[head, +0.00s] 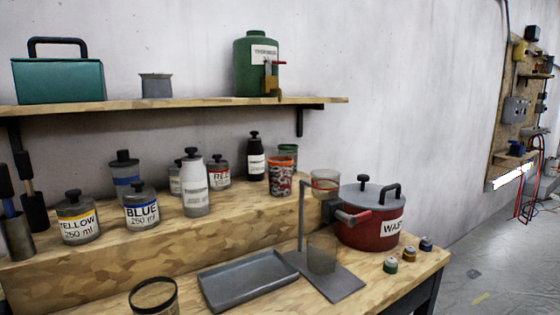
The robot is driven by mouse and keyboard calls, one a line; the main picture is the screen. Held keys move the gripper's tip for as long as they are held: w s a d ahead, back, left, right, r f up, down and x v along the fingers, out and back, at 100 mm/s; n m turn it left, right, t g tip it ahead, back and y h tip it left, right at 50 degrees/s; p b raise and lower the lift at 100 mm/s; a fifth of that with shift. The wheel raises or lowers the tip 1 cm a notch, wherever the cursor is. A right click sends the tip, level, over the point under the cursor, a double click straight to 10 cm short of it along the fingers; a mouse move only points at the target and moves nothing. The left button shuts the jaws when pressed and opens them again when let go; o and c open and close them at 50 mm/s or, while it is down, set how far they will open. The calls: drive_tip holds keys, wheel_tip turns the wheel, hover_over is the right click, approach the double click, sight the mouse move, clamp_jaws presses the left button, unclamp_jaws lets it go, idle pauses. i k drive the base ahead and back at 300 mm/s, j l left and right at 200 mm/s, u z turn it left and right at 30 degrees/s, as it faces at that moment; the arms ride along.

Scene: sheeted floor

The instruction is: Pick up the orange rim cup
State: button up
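A clear cup with an orange rim (283,178) stands upright on the raised wooden step at the back of the bench, right of the middle. Red and white mottling shows through its wall. A green-rimmed cup (289,151) stands close behind it and is partly hidden by it. My gripper is not in this view, so its state cannot be seen.
A black bottle (256,160) stands left of the cup; a grey stand holding a clear funnel-like vessel (326,184) is to its right. A red waste pot (372,224), a grey tray (248,281) and a dark-rimmed cup (153,297) are nearer. A shelf (190,104) hangs above.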

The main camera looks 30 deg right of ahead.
sight(279, 168)
drive_tip(key=i+j+u, duration=0.55)
drive_tip(key=i+j, duration=0.1)
drive_tip(key=i, duration=0.1)
